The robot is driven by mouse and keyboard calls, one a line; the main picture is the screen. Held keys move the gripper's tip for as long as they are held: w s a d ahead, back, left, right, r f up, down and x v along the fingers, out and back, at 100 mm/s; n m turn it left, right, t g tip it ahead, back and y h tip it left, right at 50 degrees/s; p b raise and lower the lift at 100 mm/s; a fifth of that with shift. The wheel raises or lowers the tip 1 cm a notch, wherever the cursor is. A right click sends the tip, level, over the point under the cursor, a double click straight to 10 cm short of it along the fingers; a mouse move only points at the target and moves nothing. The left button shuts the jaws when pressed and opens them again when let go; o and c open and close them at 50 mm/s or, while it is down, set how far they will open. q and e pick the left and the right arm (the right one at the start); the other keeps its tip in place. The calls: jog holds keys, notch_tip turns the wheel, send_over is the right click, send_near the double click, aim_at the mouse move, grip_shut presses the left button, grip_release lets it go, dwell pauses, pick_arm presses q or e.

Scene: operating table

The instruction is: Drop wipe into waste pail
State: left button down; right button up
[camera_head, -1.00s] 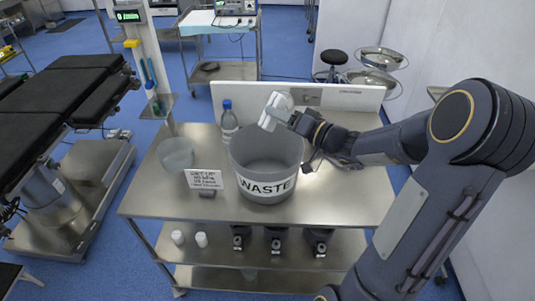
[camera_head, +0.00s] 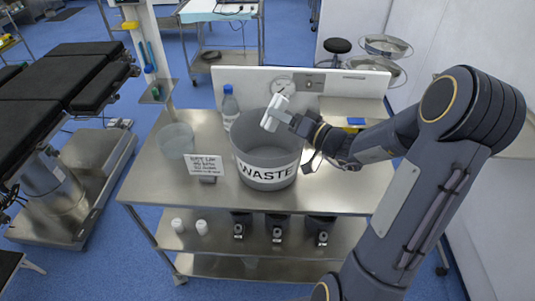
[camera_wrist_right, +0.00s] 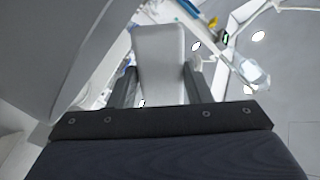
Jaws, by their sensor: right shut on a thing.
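The grey waste pail (camera_head: 251,155), marked WASTE, stands upright and open-topped on the steel table. My right gripper (camera_head: 279,115) is shut on a white block-like thing, apparently the wipe (camera_head: 273,113), and holds it above the pail's opening, towards the back rim. In the right wrist view the pale wipe (camera_wrist_right: 160,60) sits between the two dark fingers of my right gripper (camera_wrist_right: 162,85). The pail's floor is only partly seen. My left gripper is not in view.
A clear bowl (camera_head: 176,140), a bottle with a blue cap (camera_head: 230,108) and a printed sign (camera_head: 203,167) stand left of the pail. A blue item (camera_head: 355,121) lies at the back right. The table's (camera_head: 180,215) front left is bare.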

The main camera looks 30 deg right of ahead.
jog(key=o, duration=1)
jog(key=shift+c, duration=0.2)
jog(key=shift+s, duration=0.1)
jog(key=b+v, duration=0.2)
jog(key=v, duration=0.5)
jog(key=shift+s, duration=0.35)
jog(key=shift+d, duration=0.15)
